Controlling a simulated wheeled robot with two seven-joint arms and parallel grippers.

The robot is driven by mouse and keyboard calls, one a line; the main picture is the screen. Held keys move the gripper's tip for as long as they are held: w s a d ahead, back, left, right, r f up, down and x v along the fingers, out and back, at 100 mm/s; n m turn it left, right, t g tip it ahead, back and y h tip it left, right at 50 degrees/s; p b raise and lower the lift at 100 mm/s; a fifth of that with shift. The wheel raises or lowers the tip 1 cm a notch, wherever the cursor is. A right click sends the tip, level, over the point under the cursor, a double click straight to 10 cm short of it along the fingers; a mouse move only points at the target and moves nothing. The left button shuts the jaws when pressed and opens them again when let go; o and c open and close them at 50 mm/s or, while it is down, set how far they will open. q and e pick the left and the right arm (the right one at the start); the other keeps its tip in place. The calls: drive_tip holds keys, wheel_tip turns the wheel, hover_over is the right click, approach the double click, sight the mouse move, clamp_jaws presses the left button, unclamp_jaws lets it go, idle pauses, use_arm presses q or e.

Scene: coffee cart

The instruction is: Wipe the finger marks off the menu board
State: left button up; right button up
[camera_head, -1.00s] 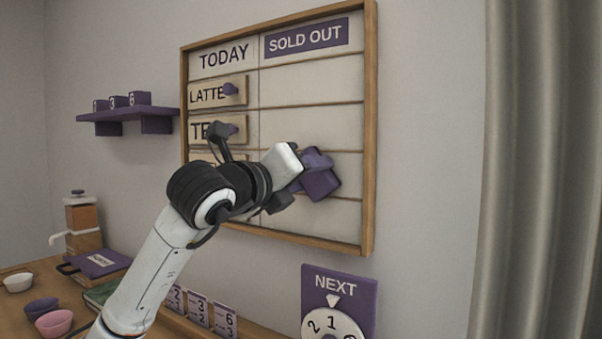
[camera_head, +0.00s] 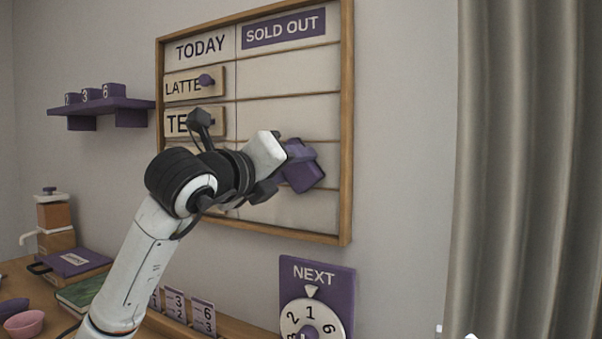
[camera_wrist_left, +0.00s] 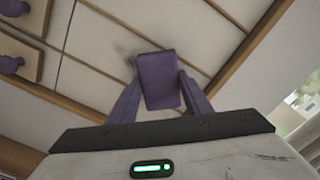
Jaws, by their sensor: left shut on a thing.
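The menu board (camera_head: 292,112) hangs on the wall in a wooden frame, with TODAY and SOLD OUT headings. My left gripper (camera_head: 294,160) is shut on a purple block (camera_head: 304,177), in front of the lower right part of the board. In the left wrist view the block (camera_wrist_left: 159,78) sits between the two purple fingers, over the board's pale panel (camera_wrist_left: 100,45). A faint grey smudge (camera_wrist_left: 124,52) shows on the panel just left of the block. I cannot tell whether the block touches the board. My arm hides the lower left rows.
LATTE (camera_head: 183,86) and partly hidden TE (camera_head: 178,123) plates with purple knobs are on the board's left column. A purple NEXT dial (camera_head: 345,280) is below the board. A purple shelf (camera_head: 100,106) is left, a grey curtain (camera_head: 510,150) right.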

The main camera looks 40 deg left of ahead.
use_arm(q)
drive_tip(key=shift+s+a, duration=0.1)
drive_tip(key=shift+a, duration=0.7)
use_arm(e)
drive_tip(key=shift+f, duration=0.4)
drive_tip(key=shift+s+f+b, duration=0.15)
drive_tip(key=shift+f+b, duration=0.45)
drive_tip(key=shift+b, duration=0.05)
drive_tip(key=shift+s+f+b, duration=0.15)
drive_tip(key=shift+f+b, duration=0.45)
drive_tip(key=shift+w+f, duration=0.1)
drive_tip(key=shift+w, duration=0.2)
use_arm(q)
drive_tip(key=a, duration=0.7)
drive_tip(key=shift+s+a, duration=0.2)
drive_tip(key=shift+s, duration=0.2)
drive_tip(key=shift+s+b, duration=0.1)
drive_tip(key=shift+b, duration=0.2)
use_arm(e)
drive_tip(key=shift+f+b, duration=0.6)
drive_tip(key=shift+s+f+b, duration=0.15)
drive_tip(key=shift+f+b, duration=0.3)
drive_tip(key=shift+f, duration=0.1)
use_arm(q)
drive_tip(key=shift+s+d, duration=0.2)
drive_tip(key=shift+s, duration=1.3)
drive_tip(key=shift+s+d, duration=0.2)
drive_tip(key=shift+s, duration=1.25)
